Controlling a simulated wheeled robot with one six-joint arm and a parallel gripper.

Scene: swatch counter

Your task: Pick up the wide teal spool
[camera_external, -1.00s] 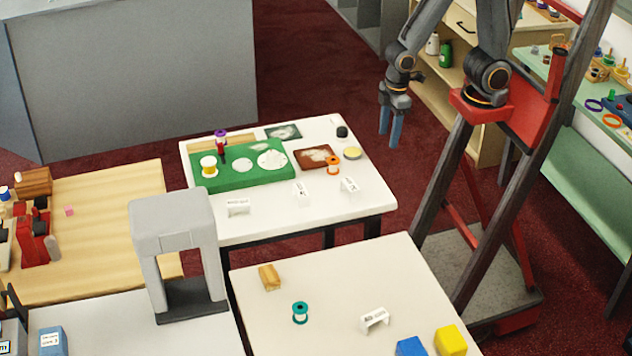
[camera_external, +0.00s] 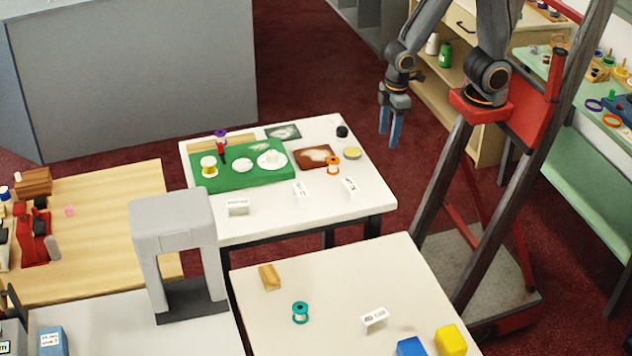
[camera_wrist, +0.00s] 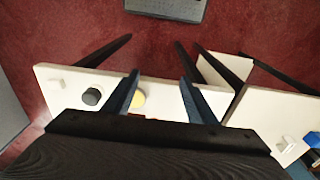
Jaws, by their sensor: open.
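A teal spool (camera_external: 300,313) stands upright on the near white table (camera_external: 335,275), between a small wooden block and a white label card. My gripper (camera_external: 395,146) hangs with its blue fingers pointing down, to the right of the far white table and well away from the spool. The fingers are apart and hold nothing. In the wrist view my gripper (camera_wrist: 158,92) shows its two dark blue fingers spread over the edge of a white table. The teal spool is not visible in the wrist view.
The far white table (camera_external: 290,222) holds a green board (camera_external: 250,181), an orange spool (camera_external: 333,165) and cards. Near the teal spool are a wooden block (camera_external: 269,277), a label card (camera_external: 374,319), a blue block (camera_external: 411,347) and a yellow block (camera_external: 450,340). A grey arch (camera_external: 172,225) stands at left.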

